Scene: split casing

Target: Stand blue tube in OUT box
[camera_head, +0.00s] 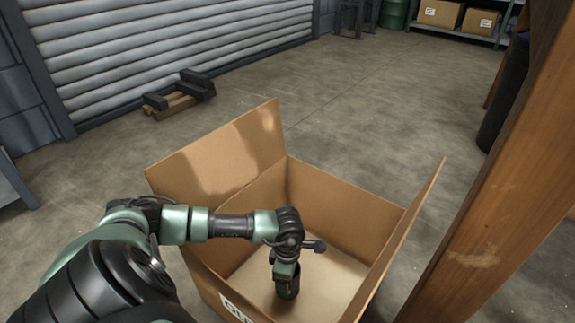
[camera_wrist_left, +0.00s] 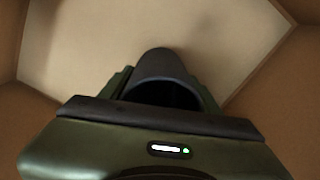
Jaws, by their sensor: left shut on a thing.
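The OUT box (camera_head: 345,212) is an open cardboard carton with its flaps spread; the label on its front wall (camera_head: 236,308) is partly cut off by the frame. My left gripper (camera_head: 286,271) reaches down inside it, shut on the tube (camera_head: 288,289). The tube looks very dark here, its blue hardly showing, and is roughly upright. In the left wrist view the tube (camera_wrist_left: 165,64) shows its hollow, dark open end between the fingers, over the pale box floor (camera_wrist_left: 95,45). I cannot tell whether its lower end touches the floor. My right gripper is not in view.
Raised flaps (camera_head: 225,155) and box walls surround my left gripper. A wooden post (camera_head: 500,185) stands close on the right. Dark blocks on wood (camera_head: 180,92) lie by the roller shutter (camera_head: 160,45). The concrete floor behind the box is clear.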

